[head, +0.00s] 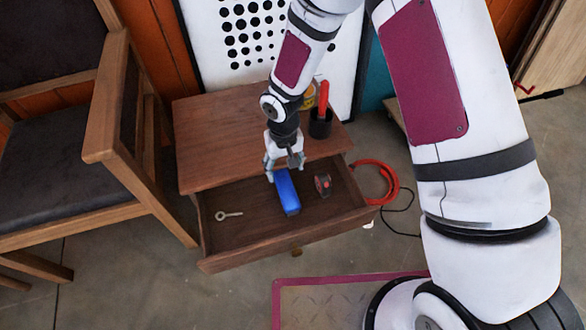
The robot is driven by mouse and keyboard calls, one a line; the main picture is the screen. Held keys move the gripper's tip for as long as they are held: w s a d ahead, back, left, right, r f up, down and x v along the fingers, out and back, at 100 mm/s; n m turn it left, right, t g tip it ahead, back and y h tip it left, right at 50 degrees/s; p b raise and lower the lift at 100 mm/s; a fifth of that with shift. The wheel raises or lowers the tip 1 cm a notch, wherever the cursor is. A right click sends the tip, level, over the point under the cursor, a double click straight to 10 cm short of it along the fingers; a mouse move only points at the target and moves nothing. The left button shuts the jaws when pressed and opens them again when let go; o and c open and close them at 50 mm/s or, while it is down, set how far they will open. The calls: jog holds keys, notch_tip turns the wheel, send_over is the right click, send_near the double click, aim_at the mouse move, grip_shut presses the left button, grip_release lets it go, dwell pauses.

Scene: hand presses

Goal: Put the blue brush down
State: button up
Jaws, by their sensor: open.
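The blue brush (287,193) is in the open drawer (250,239) of a wooden cabinet, near the middle of the drawer. It looks like a blue block, its long side running from front to back. My gripper (283,176) is directly above its back end, with the fingers pointing down and open. The fingers partly cover that end, and I cannot tell whether they touch it.
The drawer also holds a key-like metal piece (230,215) at left and a small red and dark object (323,184) at right. On the cabinet top (215,140) stands a dark cup (320,126) with a red-handled tool. A wooden chair (112,110) stands close at left.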

jog(key=shift+r, duration=0.1)
jog(key=s+d+r+m+h, duration=0.1)
jog(key=s+d+r, duration=0.1)
jog(key=d+r, duration=0.5)
jog(key=s+d+r, duration=0.2)
jog(key=d+r, duration=0.1)
jog(key=r, duration=0.7)
jog(key=s+d+r+m+h, duration=0.1)
jog(key=s+d+r, duration=0.1)
jog(key=d+r, duration=0.5)
jog(key=s+d+r+y, duration=0.1)
jog(key=s+r, duration=0.4)
jog(key=s, duration=0.7)
jog(key=s+d+r+m+y, duration=0.1)
jog(key=s+r, duration=0.5)
jog(key=s, duration=0.7)
jog(key=shift+r, duration=0.25)
jog(key=shift+d, duration=0.1)
